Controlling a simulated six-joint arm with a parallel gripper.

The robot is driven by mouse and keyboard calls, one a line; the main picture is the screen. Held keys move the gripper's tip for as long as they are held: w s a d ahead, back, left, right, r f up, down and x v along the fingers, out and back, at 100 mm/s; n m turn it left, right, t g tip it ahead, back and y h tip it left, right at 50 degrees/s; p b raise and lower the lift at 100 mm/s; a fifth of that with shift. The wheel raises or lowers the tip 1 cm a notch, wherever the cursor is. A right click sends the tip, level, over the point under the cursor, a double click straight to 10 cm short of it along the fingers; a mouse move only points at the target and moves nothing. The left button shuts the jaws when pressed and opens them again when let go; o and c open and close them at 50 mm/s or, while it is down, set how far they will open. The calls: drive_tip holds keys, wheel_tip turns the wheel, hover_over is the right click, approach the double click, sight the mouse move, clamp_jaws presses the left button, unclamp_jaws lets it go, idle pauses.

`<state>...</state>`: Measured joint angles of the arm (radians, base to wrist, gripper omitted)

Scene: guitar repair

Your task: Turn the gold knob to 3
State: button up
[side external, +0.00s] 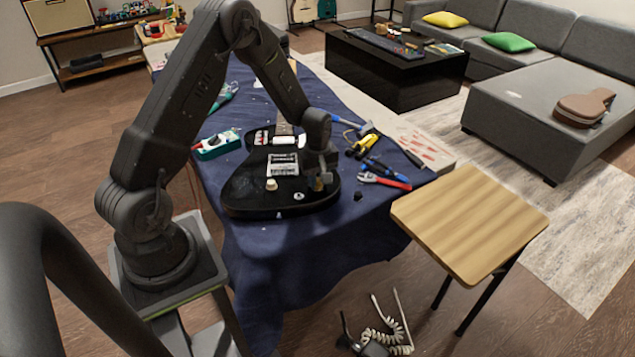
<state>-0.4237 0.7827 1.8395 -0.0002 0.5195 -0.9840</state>
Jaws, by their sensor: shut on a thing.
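A black electric guitar body (250,192) lies on the blue cloth on the workbench. My gripper (319,181) points down over the right end of the body and is shut on the gold knob (318,186), which is mostly hidden by the fingers. The number marks around the gold knob are too small to read. A cream knob (271,184) sits on the body to the left of my gripper. A small pale round part (298,196) lies between them.
Blue-handled and red-handled pliers (385,180), a yellow tool (366,144) and a hammer (352,123) lie right of the guitar. A green multimeter (218,144) lies to its left. A wooden stool (470,220) stands at the right. Blue cloth (290,235) is clear in front.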

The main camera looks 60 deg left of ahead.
drive_tip(key=m, duration=0.9)
drive_tip(key=shift+m, duration=0.4)
drive_tip(key=o, duration=0.5)
drive_tip(key=n, duration=0.4)
drive_tip(key=shift+n, duration=0.3)
drive_tip(key=n, duration=0.4)
